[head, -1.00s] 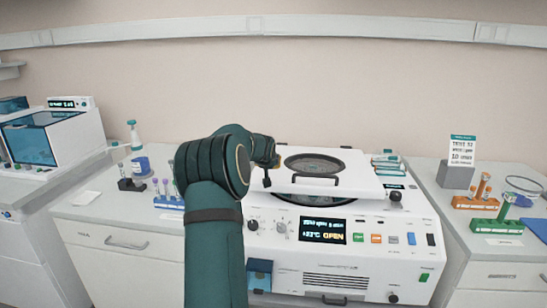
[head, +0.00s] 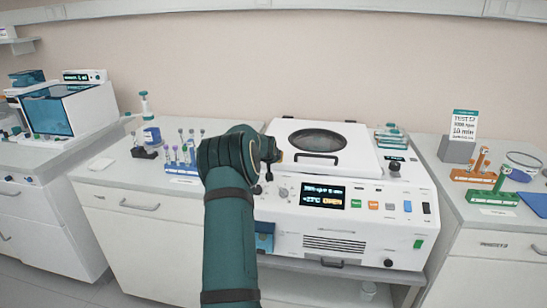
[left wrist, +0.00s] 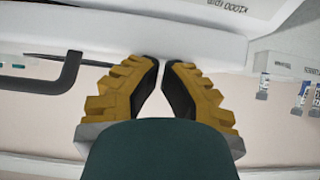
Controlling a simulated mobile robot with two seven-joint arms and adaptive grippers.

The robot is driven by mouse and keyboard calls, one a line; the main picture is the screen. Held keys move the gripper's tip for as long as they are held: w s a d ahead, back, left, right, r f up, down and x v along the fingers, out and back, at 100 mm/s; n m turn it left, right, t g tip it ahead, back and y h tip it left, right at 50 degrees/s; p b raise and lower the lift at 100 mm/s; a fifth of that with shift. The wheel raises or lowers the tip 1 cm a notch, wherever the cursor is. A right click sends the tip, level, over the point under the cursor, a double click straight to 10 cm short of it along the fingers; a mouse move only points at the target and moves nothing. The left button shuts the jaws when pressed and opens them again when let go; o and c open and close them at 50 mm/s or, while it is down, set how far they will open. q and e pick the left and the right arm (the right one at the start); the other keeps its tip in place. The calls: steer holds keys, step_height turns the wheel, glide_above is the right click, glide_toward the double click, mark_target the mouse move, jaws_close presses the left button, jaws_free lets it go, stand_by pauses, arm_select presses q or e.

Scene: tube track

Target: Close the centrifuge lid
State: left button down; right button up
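The centrifuge (head: 345,225) is a white box with a front panel whose display reads OPEN. Its white lid (head: 352,150), with a dark round window and a dark front handle (head: 316,159), lies low and nearly flat over the top. I cannot tell whether it is fully latched. My left gripper (head: 279,156) is at the lid's left front corner, mostly hidden by my wrist. In the left wrist view its yellow-and-black fingers (left wrist: 160,62) come together at the tips with nothing visible between them, beside the white edge; the handle (left wrist: 55,82) is apart. My right gripper is not in view.
A tube rack (head: 182,167) and a blue-labelled jar (head: 152,136) stand on the left bench. An orange rack (head: 474,176) and a green rack (head: 492,197) stand on the right bench beside a sign (head: 464,125). Small boxes (head: 391,137) lie behind the centrifuge's right side.

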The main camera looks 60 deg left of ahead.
arm_select(q)
steer(key=shift+s+d+f, duration=0.15)
steer(key=shift+f, duration=0.4)
steer(key=shift+s+d+f, duration=0.1)
steer(key=shift+f, duration=0.4)
step_height(320, 180, up, 6)
steer(key=p, duration=0.2)
steer(key=s+d+f, duration=0.3)
steer(key=s+d, duration=0.2)
steer(key=d, duration=0.2)
steer(key=shift+s+f, duration=0.15)
steer(key=shift+s, duration=0.1)
